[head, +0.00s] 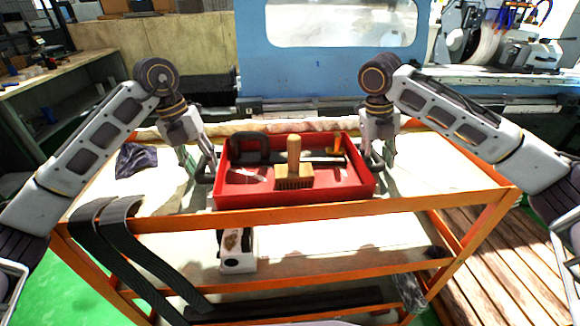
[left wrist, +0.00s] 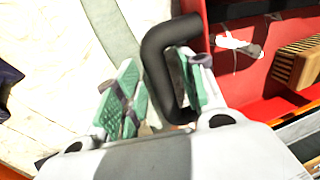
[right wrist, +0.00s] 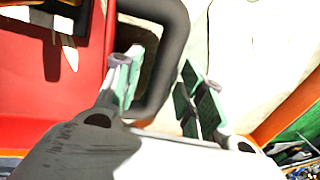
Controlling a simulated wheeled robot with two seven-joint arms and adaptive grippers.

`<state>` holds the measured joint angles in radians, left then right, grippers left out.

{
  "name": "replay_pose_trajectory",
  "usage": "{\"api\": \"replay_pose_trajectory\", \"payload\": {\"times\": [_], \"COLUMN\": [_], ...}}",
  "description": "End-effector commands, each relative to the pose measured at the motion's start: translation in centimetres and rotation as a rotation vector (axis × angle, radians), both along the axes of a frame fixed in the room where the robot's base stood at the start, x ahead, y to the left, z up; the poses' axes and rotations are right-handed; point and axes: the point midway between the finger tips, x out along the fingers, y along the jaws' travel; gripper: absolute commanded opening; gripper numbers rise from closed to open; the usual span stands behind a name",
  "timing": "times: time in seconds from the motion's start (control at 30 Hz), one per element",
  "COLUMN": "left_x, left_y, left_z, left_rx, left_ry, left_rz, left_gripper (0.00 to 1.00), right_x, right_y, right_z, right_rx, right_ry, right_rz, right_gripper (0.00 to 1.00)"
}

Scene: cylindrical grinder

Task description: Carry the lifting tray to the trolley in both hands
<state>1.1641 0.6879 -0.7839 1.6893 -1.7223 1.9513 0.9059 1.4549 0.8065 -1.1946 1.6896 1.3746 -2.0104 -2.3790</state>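The red lifting tray (head: 345,190) is over the near part of the orange-railed trolley's (head: 410,205) light top, behind its front rail. It looks level and seems to rest there; its underside is hidden. My left gripper (head: 203,172) is at the tray's left end, fingers apart on either side of the black handle (left wrist: 155,75). My right gripper (head: 373,163) is at the right end, fingers apart around the other handle (right wrist: 168,60), with gaps visible.
Dark cloth (head: 136,160) lies on the trolley top at left. Black straps (head: 125,235) hang over the front rail. A white box (head: 238,252) stands on the lower level. The blue grinder (head: 340,65) is behind, a wooden bench (head: 50,75) at far left, wooden slats (head: 480,270) at right.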

Motion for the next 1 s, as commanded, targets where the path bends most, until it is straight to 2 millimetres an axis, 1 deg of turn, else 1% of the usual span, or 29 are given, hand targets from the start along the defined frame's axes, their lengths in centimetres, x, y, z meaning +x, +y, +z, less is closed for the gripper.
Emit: {"api": "replay_pose_trajectory", "payload": {"times": [0.5, 1.0], "left_x": [0.0, 0.0], "left_y": [1.0, 1.8], "left_z": [5.1, 8.8], "left_rx": [0.000, 0.001], "left_ry": [-0.002, -0.002], "left_rz": [0.002, 0.002], "left_gripper": [0.40, 0.40], "right_x": [0.0, 0.0], "right_y": [0.1, 0.1], "right_z": [0.0, 0.0], "right_rx": [0.001, 0.001], "right_ry": [0.000, 0.000], "right_rz": [0.001, 0.001], "right_gripper": [0.40, 0.40]}}
